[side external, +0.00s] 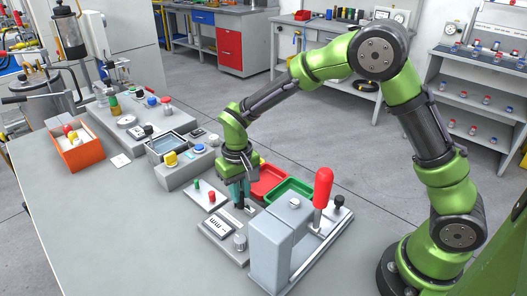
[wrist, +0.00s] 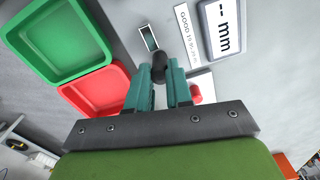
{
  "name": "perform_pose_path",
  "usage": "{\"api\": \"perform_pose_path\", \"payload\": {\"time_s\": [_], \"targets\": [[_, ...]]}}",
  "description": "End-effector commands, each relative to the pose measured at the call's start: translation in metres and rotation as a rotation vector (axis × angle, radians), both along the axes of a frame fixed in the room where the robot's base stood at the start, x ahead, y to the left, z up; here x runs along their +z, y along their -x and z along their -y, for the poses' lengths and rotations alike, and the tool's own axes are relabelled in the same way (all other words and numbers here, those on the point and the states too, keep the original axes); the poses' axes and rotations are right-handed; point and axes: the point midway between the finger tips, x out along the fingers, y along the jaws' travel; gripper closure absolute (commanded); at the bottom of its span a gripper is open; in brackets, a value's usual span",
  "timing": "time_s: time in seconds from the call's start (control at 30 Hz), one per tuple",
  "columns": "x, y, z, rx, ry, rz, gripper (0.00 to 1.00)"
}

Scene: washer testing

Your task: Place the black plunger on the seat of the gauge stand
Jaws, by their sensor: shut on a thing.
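My gripper (side external: 238,190) points down over the right part of a low grey unit with a "-- mm" display (side external: 216,225), which looks like the gauge stand. In the wrist view, the teal fingers of my gripper (wrist: 162,80) are shut on the black plunger (wrist: 160,66). The plunger's dark end also shows below the fingers in the side view (side external: 239,207). In the wrist view the display (wrist: 226,32) lies to the upper right. A small light-rimmed, dark green rectangle (wrist: 149,38) lies just beyond the plunger; I cannot tell whether it is the seat. Any gap under the plunger is unclear.
A grey press with a red handle (side external: 322,188) stands to the right. A plate with red and green pegs (side external: 204,197) is left. The front left table is clear.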

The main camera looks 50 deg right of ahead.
Motion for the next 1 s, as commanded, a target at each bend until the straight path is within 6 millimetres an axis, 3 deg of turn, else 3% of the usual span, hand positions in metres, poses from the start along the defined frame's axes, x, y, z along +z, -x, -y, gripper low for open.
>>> {"api": "perform_pose_path", "payload": {"time_s": [0.27,0.3,0.47,0.77,1.0], "targets": [[-0.002,0.000,0.000,0.000,0.000,-0.001,1.00],[-0.002,0.000,0.000,0.000,0.000,0.000,0.77],[-0.002,0.000,0.000,0.000,0.000,0.000,0.55],[0.000,0.000,0.000,0.000,-0.001,0.001,0.55],[0.035,-0.001,-0.001,0.000,-0.002,0.006,0.55]]}}
